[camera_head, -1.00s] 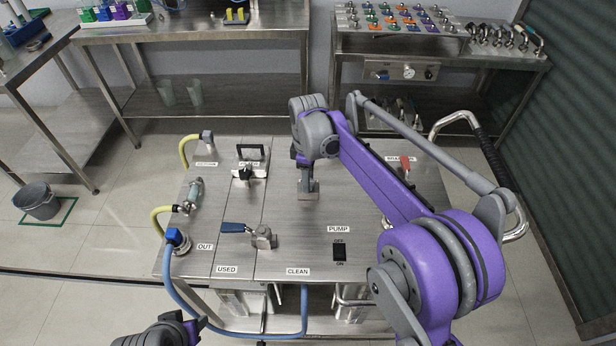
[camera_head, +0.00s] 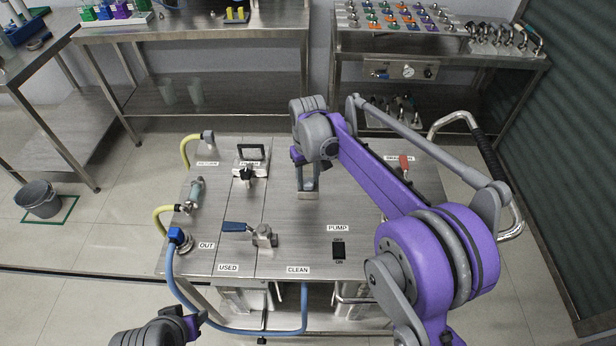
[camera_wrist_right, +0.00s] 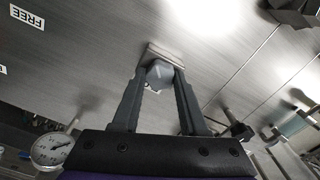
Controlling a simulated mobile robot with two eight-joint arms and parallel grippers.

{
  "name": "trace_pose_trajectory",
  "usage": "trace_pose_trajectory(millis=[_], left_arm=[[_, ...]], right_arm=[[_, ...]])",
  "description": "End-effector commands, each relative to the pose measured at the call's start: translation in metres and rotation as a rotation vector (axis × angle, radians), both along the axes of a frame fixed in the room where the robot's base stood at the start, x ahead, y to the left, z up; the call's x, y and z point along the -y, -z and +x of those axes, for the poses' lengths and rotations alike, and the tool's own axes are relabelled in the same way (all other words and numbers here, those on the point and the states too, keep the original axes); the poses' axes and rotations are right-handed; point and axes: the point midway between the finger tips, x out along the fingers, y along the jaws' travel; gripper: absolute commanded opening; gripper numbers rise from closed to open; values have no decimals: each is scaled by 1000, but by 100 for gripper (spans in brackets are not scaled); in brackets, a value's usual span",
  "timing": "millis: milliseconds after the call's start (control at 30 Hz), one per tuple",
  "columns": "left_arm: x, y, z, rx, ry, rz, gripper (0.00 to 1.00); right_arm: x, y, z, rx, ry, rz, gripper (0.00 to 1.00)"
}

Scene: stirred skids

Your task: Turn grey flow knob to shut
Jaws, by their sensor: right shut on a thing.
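The grey flow knob (camera_wrist_right: 160,74) is a small faceted block on the steel skid top, between my right fingertips in the right wrist view. My right gripper (camera_wrist_right: 160,80) is shut on it, one finger on each side. In the head view my right gripper (camera_head: 308,192) points down at the middle of the skid top (camera_head: 290,210), and its fingers and wrist hide the knob there. The knob's exact angle cannot be read. My left gripper (camera_head: 193,327) is only partly in view at the lower left edge; its fingers cannot be made out.
A blue-handled valve (camera_head: 240,229), a black pump switch (camera_head: 338,250) and a black-handled fitting (camera_head: 249,160) stand on the skid top. A red-handled valve (camera_head: 404,165) is at its right. A pressure gauge (camera_wrist_right: 51,149) shows in the wrist view. A blue hose (camera_head: 240,331) loops in front.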

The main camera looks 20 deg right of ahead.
Motion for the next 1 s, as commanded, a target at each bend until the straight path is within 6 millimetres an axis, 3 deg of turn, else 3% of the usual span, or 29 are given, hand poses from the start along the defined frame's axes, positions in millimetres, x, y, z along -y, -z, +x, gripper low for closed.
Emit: trace_pose_trajectory(millis=[600, 1000], left_arm=[[0, -5, 1, 2, 0, 0, 50], [0, -7, 1, 2, 0, 0, 50]], right_arm=[[1, -1, 0, 1, 554, 0, 0], [1, -1, 0, 1, 747, 0, 0]])
